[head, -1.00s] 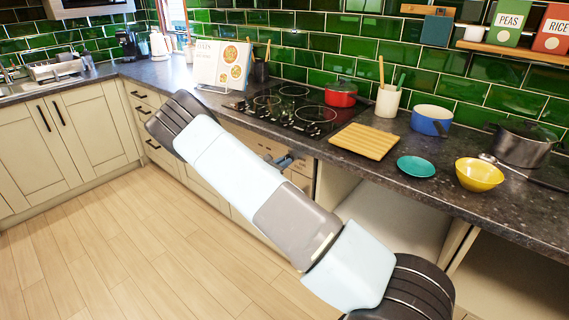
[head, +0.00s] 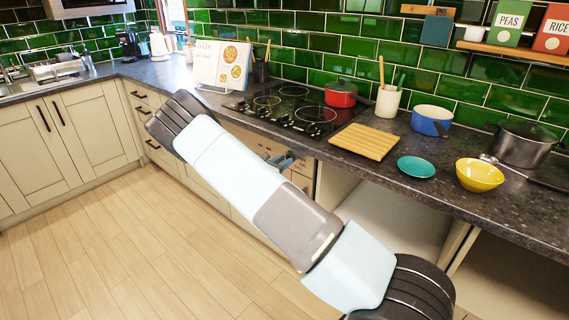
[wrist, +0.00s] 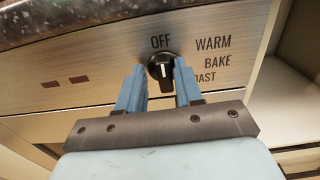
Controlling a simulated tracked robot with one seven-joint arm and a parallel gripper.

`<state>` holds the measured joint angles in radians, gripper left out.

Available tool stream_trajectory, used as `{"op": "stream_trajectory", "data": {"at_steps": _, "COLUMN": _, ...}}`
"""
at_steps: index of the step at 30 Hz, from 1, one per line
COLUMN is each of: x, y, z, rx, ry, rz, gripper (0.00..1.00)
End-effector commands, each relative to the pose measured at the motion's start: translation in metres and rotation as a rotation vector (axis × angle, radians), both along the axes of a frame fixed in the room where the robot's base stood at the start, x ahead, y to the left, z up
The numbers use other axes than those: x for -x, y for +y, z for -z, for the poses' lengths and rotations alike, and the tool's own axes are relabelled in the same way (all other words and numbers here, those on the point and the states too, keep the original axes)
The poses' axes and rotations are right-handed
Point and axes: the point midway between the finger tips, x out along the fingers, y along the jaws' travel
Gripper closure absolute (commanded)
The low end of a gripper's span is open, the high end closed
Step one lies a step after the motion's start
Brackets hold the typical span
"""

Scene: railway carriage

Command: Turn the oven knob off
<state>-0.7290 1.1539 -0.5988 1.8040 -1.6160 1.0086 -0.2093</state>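The black oven knob (wrist: 161,67) is on the metallic oven panel in the wrist view. In the head view, my gripper (head: 284,161) is at the oven front below the hob, and my arm hides the knob.
The worktop edge runs just above the panel. On the worktop are a black hob (head: 290,108), a red pot (head: 341,93), a wooden board (head: 364,141), a teal plate (head: 417,167) and a yellow bowl (head: 480,174). The wooden floor (head: 100,255) is clear at left.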

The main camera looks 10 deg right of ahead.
Motion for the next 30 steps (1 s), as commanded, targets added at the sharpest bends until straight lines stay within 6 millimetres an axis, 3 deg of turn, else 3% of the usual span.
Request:
{"op": "stream_trajectory", "data": {"at_steps": 19, "x": 0.004, "y": -0.001, "z": 0.002, "rx": 0.001, "ry": 0.004, "rz": 0.007, "gripper": 0.57}}
{"op": "stream_trajectory", "data": {"at_steps": 23, "x": 0.011, "y": 0.011, "z": 0.002, "rx": 0.000, "ry": 0.004, "rz": 0.004, "gripper": 0.57}}
{"op": "stream_trajectory", "data": {"at_steps": 30, "x": 0.037, "y": 0.049, "z": 0.002, "rx": -0.001, "ry": 0.004, "rz": 0.002, "gripper": 0.57}}
